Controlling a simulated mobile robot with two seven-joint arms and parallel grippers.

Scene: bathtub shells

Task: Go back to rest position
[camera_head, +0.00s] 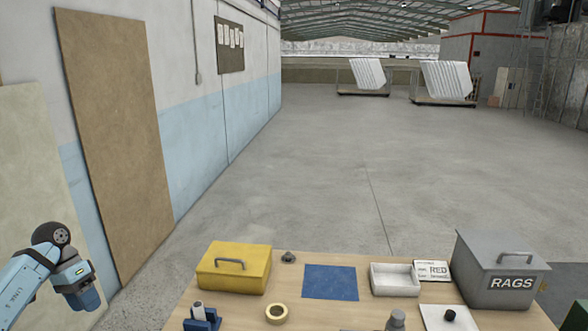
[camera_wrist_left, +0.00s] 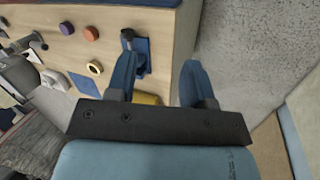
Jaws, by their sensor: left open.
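My left arm shows at the lower left of the head view, off the table's left side, bent, with its blue end part (camera_head: 75,280) turned down; the fingertips are not distinct there. In the left wrist view my left gripper (camera_wrist_left: 159,66) has its two blue fingers apart with nothing held between them. The wooden table (camera_head: 345,262) lies to the right of the arm in the head view. Beyond the fingers in the wrist view are the table (camera_wrist_left: 165,30) and the grey floor. My right gripper is not in view.
On the table are a yellow box (camera_head: 234,268), a blue mat (camera_head: 330,282), a white tray (camera_head: 395,280), a tape roll (camera_head: 276,313), a blue holder (camera_head: 202,320) and a grey RAGS box (camera_head: 500,270). Brown boards (camera_head: 115,140) lean on the left wall.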

